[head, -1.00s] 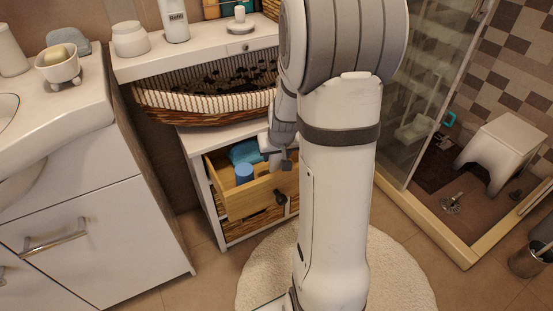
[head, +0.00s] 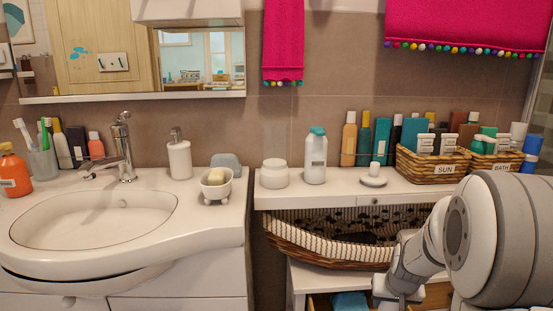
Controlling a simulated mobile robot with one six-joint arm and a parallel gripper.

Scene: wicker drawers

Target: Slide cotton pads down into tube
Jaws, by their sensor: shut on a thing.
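My gripper (head: 398,300) is at the bottom edge of the head view, in front of the shelf unit. Its body shows, but its fingertips are cut off by the frame edge. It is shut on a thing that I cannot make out. Below the wicker basket, part of a wooden drawer (head: 436,296) shows beside my arm. A blue cloth (head: 350,301) shows at the bottom edge, left of my gripper. I cannot make out any cotton pads or a tube to put them in.
A striped-lined wicker basket (head: 310,240) sits under the white shelf (head: 330,194). The shelf holds a white jar (head: 274,173), a bottle (head: 315,158), a small dish (head: 373,180) and labelled baskets (head: 432,168). A sink (head: 95,220) and soap bowl (head: 217,184) are at left.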

